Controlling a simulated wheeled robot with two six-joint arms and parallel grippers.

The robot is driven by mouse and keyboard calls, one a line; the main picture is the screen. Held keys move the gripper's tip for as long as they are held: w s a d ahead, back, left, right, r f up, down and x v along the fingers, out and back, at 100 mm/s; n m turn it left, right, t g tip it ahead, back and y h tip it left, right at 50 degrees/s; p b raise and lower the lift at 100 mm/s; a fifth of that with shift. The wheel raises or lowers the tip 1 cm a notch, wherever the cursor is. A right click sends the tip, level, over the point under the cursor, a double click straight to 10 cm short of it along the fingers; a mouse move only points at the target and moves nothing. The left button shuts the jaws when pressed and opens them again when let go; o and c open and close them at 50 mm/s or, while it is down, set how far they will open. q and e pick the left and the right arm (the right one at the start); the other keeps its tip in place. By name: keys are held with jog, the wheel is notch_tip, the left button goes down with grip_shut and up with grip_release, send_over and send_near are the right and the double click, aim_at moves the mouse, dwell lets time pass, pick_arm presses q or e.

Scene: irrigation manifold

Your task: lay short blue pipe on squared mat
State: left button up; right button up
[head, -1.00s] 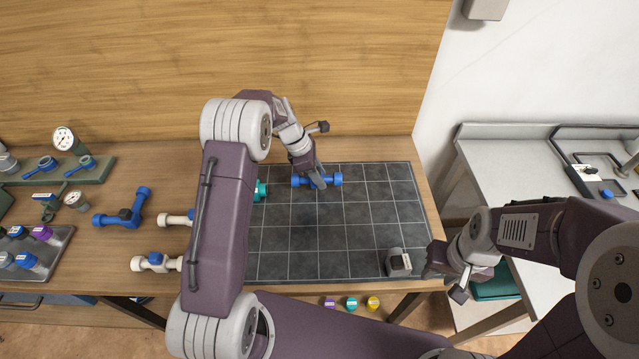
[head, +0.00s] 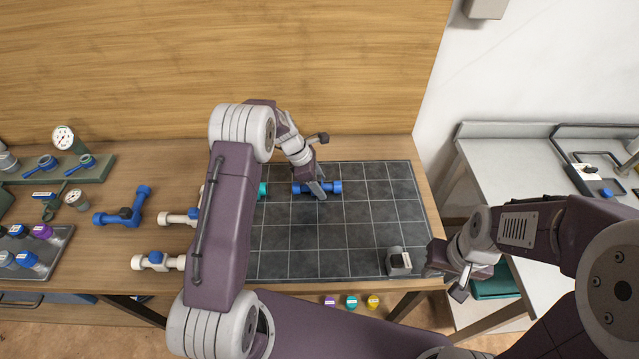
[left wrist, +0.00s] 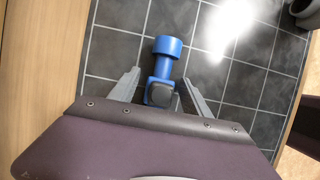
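The short blue pipe (head: 332,187) lies on the back part of the dark squared mat (head: 345,237), its length running left to right in the head view. My left gripper (head: 318,190) is over the pipe's middle and hides part of it. In the left wrist view the pipe (left wrist: 166,62) shows between two spread fingers (left wrist: 163,84), with a gap on each side. My right gripper (head: 448,279) is beside the mat's front right corner; whether it is open is unclear.
A teal-ended piece (head: 262,190) is partly hidden by my left arm. A blue elbow pipe (head: 125,214) and white fittings (head: 152,262) lie to the left. The mat's middle is clear.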

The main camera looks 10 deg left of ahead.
pick_arm(q)
jog(key=v, duration=1.2)
jog(key=s+d+f+m+y, duration=0.2)
jog(key=s+m+y, duration=0.2)
jog(key=s+m, duration=1.7)
jog(key=shift+s, duration=1.1)
